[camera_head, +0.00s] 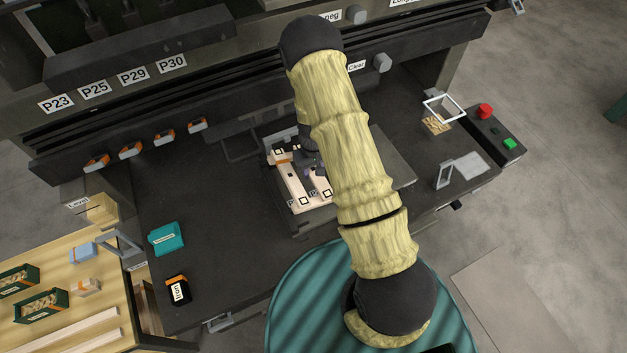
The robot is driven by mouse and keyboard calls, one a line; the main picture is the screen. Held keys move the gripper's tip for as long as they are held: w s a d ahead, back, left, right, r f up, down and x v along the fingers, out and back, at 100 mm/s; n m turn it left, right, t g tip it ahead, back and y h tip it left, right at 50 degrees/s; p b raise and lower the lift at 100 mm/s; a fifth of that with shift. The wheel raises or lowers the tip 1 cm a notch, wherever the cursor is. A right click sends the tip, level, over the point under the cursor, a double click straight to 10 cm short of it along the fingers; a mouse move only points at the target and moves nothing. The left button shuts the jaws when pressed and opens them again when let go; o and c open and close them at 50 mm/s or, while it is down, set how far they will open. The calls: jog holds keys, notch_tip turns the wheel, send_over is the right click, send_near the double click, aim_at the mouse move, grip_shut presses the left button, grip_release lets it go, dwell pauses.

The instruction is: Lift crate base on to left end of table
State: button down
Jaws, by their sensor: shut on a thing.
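The crate base (292,189), pale wooden slats with dark square marks, is near the middle of the dark bench, over a grey plate (312,223). My arm hides its right part. My gripper (311,163) is at the upper part of the crate base, shut on it; its fingertips are mostly hidden. I cannot tell whether the base rests on the plate or is slightly raised. The dark bench (220,250) has an open stretch to the left of the crate base.
A teal box (166,239) and a black container labelled Iron (177,290) stand on the bench's left part. A light wooden table (60,320) with boxes and planks adjoins at lower left. A red and green button box (495,130) is at right. A labelled machine frame runs along the back.

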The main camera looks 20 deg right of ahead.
aim_at(313, 169)
jog(key=shift+r+p, duration=1.4)
jog(key=shift+r, duration=0.85)
